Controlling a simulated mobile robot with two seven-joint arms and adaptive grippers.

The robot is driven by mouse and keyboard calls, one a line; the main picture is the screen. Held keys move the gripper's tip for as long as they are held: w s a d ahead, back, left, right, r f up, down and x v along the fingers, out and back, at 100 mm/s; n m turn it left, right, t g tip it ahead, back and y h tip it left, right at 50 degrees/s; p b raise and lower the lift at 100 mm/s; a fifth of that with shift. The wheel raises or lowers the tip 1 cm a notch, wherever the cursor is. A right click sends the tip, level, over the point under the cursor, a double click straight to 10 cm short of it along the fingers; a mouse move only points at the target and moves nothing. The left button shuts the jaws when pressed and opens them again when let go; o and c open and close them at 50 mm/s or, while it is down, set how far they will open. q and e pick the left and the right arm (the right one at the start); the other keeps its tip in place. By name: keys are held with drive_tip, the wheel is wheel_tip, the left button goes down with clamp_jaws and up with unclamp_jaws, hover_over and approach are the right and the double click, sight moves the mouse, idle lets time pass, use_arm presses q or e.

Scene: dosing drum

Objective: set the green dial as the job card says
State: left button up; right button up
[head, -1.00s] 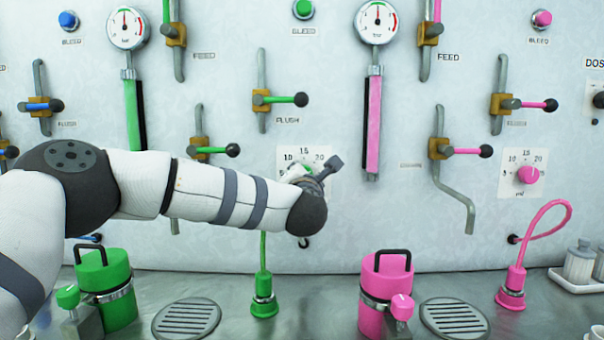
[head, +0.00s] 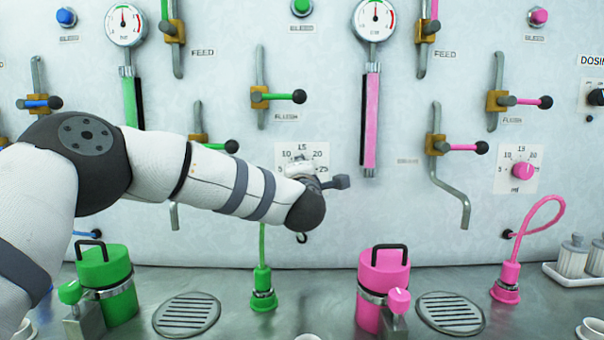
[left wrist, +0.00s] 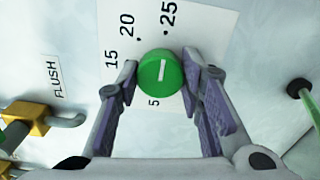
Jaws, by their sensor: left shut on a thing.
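The green dial (left wrist: 160,72) sits on a white scale plate (left wrist: 145,22) on the wall panel; the plate also shows in the head view (head: 323,158). My left gripper (left wrist: 160,75) is shut on the dial, one finger on each side. The dial's white line runs nearly upright in the left wrist view, its upper end between 20 and 25; which end is the pointer I cannot tell. The 5 shows below the dial and the 10 is hidden there. In the head view my left gripper (head: 299,169) and wrist hide the dial. No job card is legible.
A green flush lever (head: 298,96) sticks out above the scale plate. A pink dial (head: 523,171) is at the right. A green canister (head: 105,268), a pink canister (head: 384,272) and a green hose fitting (head: 263,290) stand on the counter below.

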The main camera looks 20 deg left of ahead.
idle(0.4)
use_arm(q)
drive_tip(key=o, duration=1.2)
drive_tip(key=v, duration=1.2)
